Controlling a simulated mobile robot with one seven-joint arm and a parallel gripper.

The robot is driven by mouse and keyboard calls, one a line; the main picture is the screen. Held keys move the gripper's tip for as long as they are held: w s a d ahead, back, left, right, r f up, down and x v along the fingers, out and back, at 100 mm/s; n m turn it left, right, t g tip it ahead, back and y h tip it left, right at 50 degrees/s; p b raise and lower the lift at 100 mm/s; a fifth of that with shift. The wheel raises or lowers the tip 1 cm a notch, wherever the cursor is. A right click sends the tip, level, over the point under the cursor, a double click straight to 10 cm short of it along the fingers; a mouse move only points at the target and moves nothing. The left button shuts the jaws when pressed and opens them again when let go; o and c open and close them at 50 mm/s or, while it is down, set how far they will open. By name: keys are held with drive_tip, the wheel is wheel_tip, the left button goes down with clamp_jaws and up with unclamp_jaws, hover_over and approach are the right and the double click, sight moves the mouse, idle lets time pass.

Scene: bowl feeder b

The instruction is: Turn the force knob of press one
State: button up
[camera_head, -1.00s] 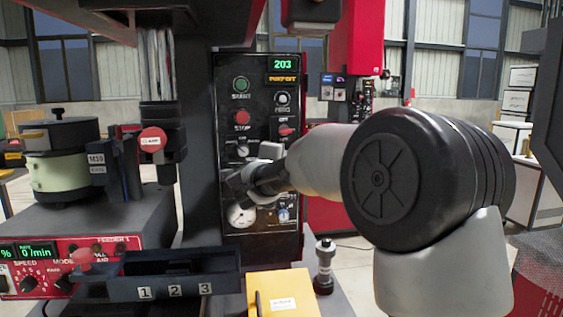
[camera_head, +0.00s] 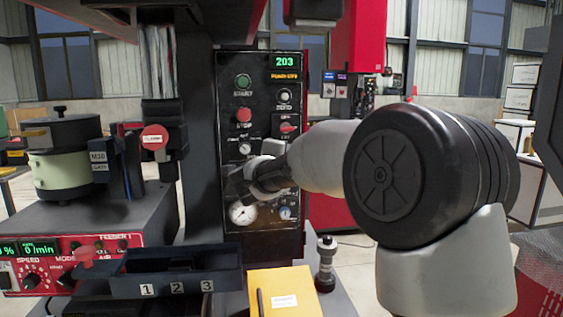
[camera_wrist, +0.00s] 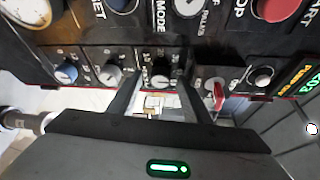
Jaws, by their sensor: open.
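The dark control panel of the press (camera_head: 258,232) stands upright in the middle of the head view. In the wrist view a row of knobs runs across it: a blue knob (camera_wrist: 66,73), a grey knob (camera_wrist: 113,76), a black knob (camera_wrist: 162,73), a red switch (camera_wrist: 218,96) and a round knob (camera_wrist: 262,76). I cannot read which one is labelled force. My gripper (camera_wrist: 160,88) is open, its fingers on either side of the black knob; I cannot tell whether they touch it. In the head view my gripper (camera_head: 246,184) is in front of the panel and hides part of it.
A green start button (camera_head: 243,82), a red stop button (camera_head: 244,116) and a dial gauge (camera_head: 242,213) are on the same panel. A display (camera_head: 285,62) reads 203. Below are a dark numbered tray (camera_head: 225,275) and a yellow folder (camera_head: 280,283). A bowl feeder (camera_head: 60,172) stands left.

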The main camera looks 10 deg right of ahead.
drive_tip(key=p+v, duration=0.1)
drive_tip(key=v, duration=1.6)
drive_tip(key=shift+s, duration=0.15)
